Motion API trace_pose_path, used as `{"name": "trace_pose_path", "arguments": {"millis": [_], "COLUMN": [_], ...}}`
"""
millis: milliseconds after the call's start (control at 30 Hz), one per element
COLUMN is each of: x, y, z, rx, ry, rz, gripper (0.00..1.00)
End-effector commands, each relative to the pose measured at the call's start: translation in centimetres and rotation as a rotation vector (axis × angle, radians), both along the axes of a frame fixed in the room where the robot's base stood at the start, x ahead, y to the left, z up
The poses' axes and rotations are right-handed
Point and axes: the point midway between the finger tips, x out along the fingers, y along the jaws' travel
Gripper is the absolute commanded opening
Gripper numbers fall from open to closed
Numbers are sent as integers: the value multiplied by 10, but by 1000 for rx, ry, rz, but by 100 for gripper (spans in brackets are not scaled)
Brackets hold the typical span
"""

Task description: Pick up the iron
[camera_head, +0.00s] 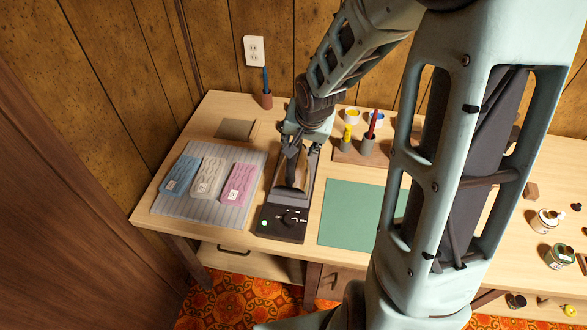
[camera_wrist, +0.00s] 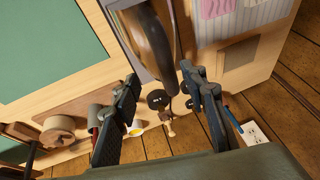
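The iron (camera_head: 301,176), a dark, brownish metallic body, lies on a black stand (camera_head: 285,222) with a green light and controls. In the wrist view the iron (camera_wrist: 152,38) is at the top centre, just beyond my fingers. My gripper (camera_head: 301,150) points down over the back end of the iron and partly hides it. In the wrist view my gripper (camera_wrist: 165,105) has its two fingers wide apart. Small dark parts show between the fingers; I cannot tell whether they belong to the iron. No firm hold on the iron is visible.
A striped mat (camera_head: 166,203) with blue, white and pink pieces lies left of the stand. A green mat (camera_head: 345,212) lies right. A wooden rack (camera_head: 352,155) with paint pots and holders stands close by at back right. A brush cup (camera_head: 267,99) stands near the wall.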

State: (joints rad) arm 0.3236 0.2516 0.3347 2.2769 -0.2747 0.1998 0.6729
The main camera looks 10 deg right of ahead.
Motion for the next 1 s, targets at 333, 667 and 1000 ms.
{"name": "trace_pose_path", "arguments": {"millis": [333,667,1000], "x": [16,41,43], "y": [2,5,4], "z": [-26,-57,-61], "rx": [0,-2,0], "ry": [-1,-2,-3], "rz": [2,1,0], "gripper": [40,40,40]}}
